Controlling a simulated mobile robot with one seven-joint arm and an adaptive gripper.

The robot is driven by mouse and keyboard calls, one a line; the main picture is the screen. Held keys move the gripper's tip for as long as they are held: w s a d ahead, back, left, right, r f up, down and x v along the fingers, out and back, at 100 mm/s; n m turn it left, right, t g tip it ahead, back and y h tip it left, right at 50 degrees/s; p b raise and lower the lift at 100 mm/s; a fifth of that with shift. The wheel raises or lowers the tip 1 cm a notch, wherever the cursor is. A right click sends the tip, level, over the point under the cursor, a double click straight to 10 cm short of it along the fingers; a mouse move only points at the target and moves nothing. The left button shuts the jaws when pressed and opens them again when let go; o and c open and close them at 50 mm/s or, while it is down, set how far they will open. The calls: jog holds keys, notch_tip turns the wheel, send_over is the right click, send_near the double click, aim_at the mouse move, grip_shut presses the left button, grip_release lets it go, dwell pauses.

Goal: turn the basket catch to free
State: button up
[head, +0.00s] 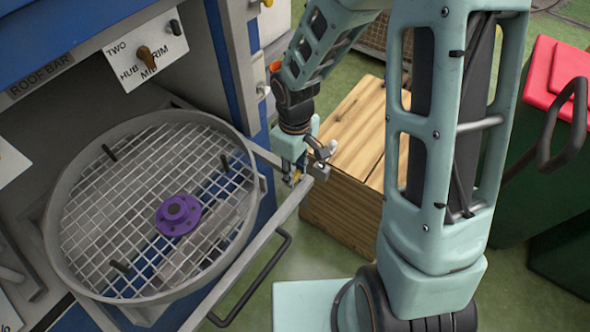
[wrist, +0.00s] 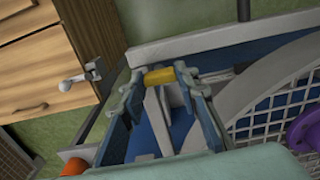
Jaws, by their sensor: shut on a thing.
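The round grey basket (head: 58,232) with a wire mesh floor sits in a pulled-out grey frame (head: 285,212) at the left of the head view. A small yellow piece, which looks like the basket catch, is at the frame's right corner (head: 296,178). In the wrist view the yellow catch (wrist: 158,76) lies across between my fingertips. My gripper (head: 293,172) points down at it and is shut on it; its fingers also show in the wrist view (wrist: 160,82). The catch's base is partly hidden by the fingers.
A purple hub (head: 178,214) lies on the mesh. A grey lever (head: 320,150) stands on the frame corner close beside my gripper. A black handle (head: 262,285) runs along the frame's front. A wooden crate (head: 340,215) stands right behind; a red-lidded green bin (head: 545,85) is far right.

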jog(key=o, duration=1.1)
jog(key=shift+o, duration=0.2)
jog(key=shift+r, duration=0.1)
notch_tip(320, 180, up, 12)
